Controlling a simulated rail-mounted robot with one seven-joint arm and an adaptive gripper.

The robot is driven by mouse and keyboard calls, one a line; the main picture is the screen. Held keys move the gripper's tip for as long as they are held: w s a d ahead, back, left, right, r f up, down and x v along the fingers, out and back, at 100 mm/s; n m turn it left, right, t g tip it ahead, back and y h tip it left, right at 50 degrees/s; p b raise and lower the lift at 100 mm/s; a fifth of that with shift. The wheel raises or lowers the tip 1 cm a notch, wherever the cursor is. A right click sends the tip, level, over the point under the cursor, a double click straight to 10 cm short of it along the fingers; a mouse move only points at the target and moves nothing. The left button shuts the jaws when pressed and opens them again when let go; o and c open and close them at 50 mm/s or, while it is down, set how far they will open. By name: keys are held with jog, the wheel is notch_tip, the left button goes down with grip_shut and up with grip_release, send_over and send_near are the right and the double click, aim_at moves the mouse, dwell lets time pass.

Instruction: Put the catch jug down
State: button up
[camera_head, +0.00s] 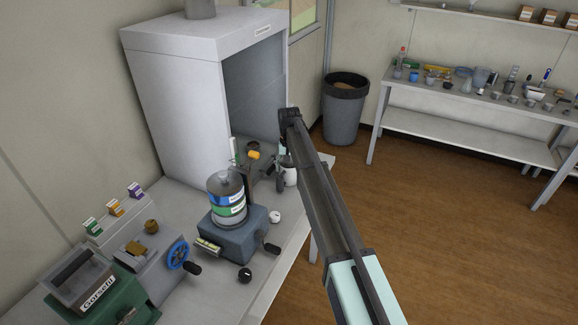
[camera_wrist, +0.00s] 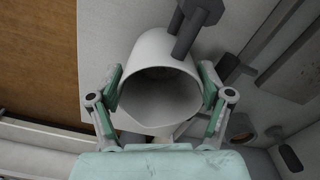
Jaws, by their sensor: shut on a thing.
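The catch jug (camera_wrist: 163,48) is a white, wide-mouthed vessel. In the wrist view I look into its open mouth, and its inside looks empty. My gripper (camera_wrist: 160,83) is shut on it, with one green-and-grey finger on each side of its wall. In the head view a small part of the white jug (camera_head: 291,177) shows beside my gripper (camera_head: 284,172), over the bench's right edge region. My arm hides part of it. I cannot tell whether its base touches the bench.
The bench (camera_head: 285,245) carries a blue-grey machine with a labelled canister (camera_head: 227,199) left of the jug. Left of that stands a green machine with a hopper (camera_head: 85,283). A white hood (camera_head: 195,85) stands behind. A dark bin (camera_head: 343,110) stands on the floor.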

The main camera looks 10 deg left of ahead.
jog(key=shift+f, duration=0.1)
jog(key=o, duration=1.7)
notch_tip(320, 180, up, 12)
jog(key=b, duration=0.3)
